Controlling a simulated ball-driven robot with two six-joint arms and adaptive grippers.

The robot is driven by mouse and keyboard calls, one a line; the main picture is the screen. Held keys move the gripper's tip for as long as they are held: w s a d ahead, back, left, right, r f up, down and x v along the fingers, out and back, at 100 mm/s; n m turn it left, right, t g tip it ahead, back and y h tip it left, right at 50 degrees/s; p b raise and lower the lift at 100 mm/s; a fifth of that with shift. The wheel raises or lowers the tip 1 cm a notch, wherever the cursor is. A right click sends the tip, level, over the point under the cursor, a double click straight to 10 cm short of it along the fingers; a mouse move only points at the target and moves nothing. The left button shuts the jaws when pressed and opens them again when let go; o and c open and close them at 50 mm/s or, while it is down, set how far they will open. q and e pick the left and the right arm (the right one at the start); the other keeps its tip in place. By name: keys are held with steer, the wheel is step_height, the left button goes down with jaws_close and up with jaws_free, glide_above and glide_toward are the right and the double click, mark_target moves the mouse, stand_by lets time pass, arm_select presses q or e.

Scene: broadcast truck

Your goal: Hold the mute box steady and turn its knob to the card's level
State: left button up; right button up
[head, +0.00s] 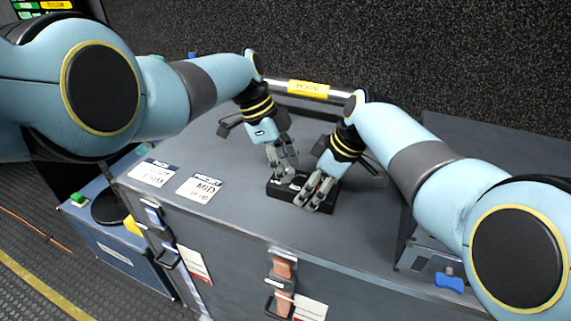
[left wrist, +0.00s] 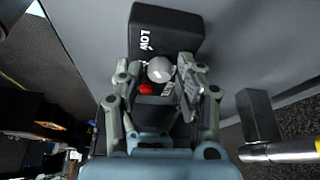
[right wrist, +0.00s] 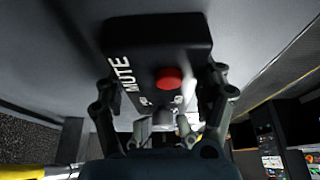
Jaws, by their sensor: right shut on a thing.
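The black mute box (head: 274,190) lies on the grey case lid. My right gripper (head: 315,194) is shut on the box, one finger on each side; the right wrist view shows the box (right wrist: 155,42) with "MUTE" lettering and a red button (right wrist: 169,78). My left gripper (head: 283,170) is low over the box's other end. In the left wrist view its fingers stand apart on either side of the pale round knob (left wrist: 160,69), near the word "LOW". The knob's pointer cannot be made out. A white card (head: 201,188) reading "MID" lies left of the box.
A second white card (head: 155,173) lies left of the first. The case lid (head: 240,215) is clear around the box. A rail with a yellow label (head: 308,88) runs behind. Latches (head: 282,272) hang on the case front.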

arm_select(q)
jaws_close()
steer(key=shift+n, duration=0.3)
steer(key=n+t, duration=0.1)
steer(key=n, duration=0.2)
steer(key=shift+s, duration=0.15)
steer(key=shift+n+t, duration=0.6)
steer(key=shift+n, duration=0.6)
steer(key=shift+o, duration=1.8)
jaws_free()
